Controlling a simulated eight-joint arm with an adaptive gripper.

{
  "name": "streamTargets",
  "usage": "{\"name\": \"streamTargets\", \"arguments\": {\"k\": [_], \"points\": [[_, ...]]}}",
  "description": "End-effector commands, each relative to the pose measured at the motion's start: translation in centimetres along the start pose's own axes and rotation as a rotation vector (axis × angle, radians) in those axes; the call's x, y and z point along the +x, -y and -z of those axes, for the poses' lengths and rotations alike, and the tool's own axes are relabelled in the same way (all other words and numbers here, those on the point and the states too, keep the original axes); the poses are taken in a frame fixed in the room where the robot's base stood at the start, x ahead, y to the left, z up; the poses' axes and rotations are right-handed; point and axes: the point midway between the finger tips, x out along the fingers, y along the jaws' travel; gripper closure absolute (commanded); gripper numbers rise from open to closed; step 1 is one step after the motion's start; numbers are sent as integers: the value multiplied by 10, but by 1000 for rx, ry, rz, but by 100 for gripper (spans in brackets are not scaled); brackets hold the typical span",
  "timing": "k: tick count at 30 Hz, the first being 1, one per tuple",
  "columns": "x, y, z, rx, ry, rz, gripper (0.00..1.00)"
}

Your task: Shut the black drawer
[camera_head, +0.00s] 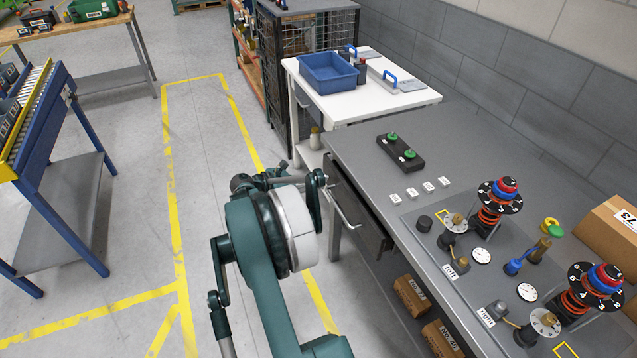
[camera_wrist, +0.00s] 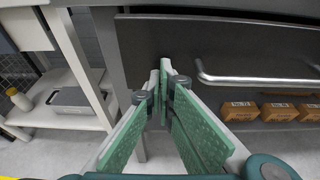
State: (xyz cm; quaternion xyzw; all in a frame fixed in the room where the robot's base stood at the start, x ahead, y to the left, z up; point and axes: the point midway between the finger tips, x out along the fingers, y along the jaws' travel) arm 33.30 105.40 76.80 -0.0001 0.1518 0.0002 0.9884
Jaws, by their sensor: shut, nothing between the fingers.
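The black drawer (camera_head: 376,236) is under the front edge of the grey workbench and stands out a little from it. Its dark front panel (camera_wrist: 215,45) fills much of the wrist view, with a silver bar handle (camera_wrist: 255,80) to the right. The handle also shows in the head view (camera_head: 343,208). My gripper (camera_wrist: 164,68) is shut and empty. Its green-padded fingers point at the left part of the front panel, left of the handle. I cannot tell whether the fingertips touch the panel. In the head view my own arm hides most of the gripper.
The grey workbench (camera_head: 350,140) carries a black block with green knobs (camera_head: 400,152) and a panel of dials. Cardboard boxes (camera_head: 411,297) sit on a shelf under the drawer. A white table (camera_head: 400,100) stands behind. The floor left of the bench is clear.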

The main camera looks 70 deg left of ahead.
Motion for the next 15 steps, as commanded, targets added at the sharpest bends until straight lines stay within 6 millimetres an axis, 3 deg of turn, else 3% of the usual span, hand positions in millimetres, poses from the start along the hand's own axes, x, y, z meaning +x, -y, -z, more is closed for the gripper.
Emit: {"name": "streamTargets", "arguments": {"k": [15], "points": [[51,0,-16,1,0,1,100]]}}
